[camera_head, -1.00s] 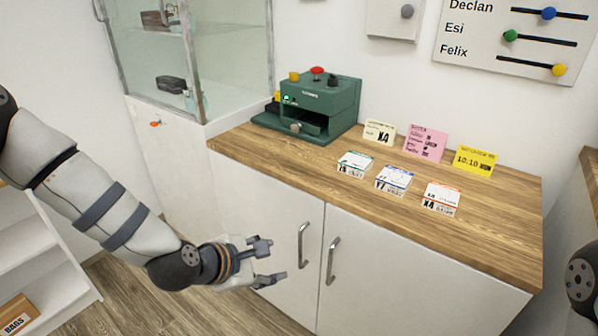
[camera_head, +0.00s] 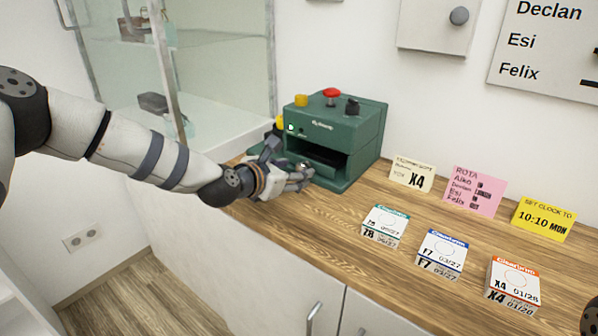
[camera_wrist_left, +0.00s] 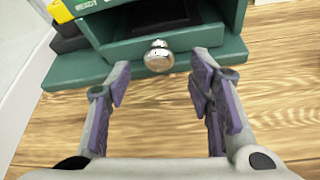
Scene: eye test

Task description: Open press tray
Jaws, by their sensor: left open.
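The green press (camera_head: 336,135) stands on the wooden counter, with a red button, a yellow knob and a black knob on top. Its front has a dark opening, and a tray with a round silver knob (camera_wrist_left: 158,56) at the front shows in the left wrist view. My left gripper (camera_head: 290,172) is in front of the press, at the knob. In the left wrist view its two purple-padded fingers (camera_wrist_left: 158,86) are open, with the knob just beyond and between their tips, seemingly not touched. In the head view the fingers partly hide the tray front.
Small labelled boxes (camera_head: 441,255) stand on the counter to the right, with cards (camera_head: 474,191) behind them. A glass cabinet (camera_head: 222,50) stands to the left of the press. The wooden counter (camera_head: 318,231) is clear in front of the press.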

